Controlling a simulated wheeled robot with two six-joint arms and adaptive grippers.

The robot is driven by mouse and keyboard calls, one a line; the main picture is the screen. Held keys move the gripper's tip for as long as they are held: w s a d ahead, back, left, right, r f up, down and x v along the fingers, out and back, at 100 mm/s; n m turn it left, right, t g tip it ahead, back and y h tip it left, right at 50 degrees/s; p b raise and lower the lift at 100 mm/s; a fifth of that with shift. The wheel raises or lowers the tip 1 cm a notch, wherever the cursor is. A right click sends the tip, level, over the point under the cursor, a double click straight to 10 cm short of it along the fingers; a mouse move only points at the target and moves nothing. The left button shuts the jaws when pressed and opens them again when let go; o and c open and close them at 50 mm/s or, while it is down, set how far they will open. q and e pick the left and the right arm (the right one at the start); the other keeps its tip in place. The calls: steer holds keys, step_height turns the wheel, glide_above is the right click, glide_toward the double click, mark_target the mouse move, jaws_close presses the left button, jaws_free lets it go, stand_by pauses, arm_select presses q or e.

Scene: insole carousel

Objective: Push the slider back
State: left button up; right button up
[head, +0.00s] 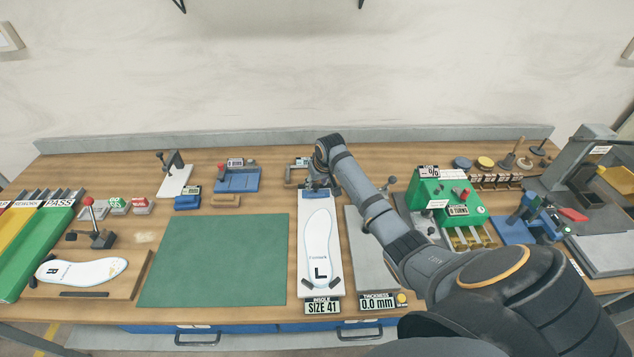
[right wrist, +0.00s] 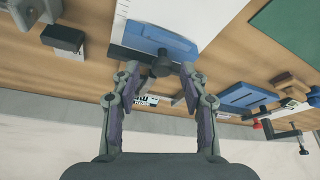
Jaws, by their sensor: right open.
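The blue slider (right wrist: 155,38) sits at the far end of the white insole size board (right wrist: 113,25) in the right wrist view, with a dark round knob (right wrist: 161,65) on its near side. My right gripper (right wrist: 160,76) is open, with its fingers on either side of the knob; I cannot tell if they touch it. In the head view my right gripper (head: 319,184) mostly hides the slider at the board's back end. A white insole (head: 319,230) marked L lies on the board, against dark stops at the front. My left gripper is not in view.
The size display (head: 322,307) reads SIZE 41, and the thickness display (head: 378,302) reads 0.0 mm. A green mat (head: 215,262) lies left of the board. A green counter box (head: 447,195) stands to the right. A second insole (head: 80,272) lies at the left.

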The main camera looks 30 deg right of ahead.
steer(key=shift+r, duration=0.15)
steer(key=v, duration=1.1)
steer(key=shift+s+r, duration=0.15)
steer(key=shift+r, duration=0.2)
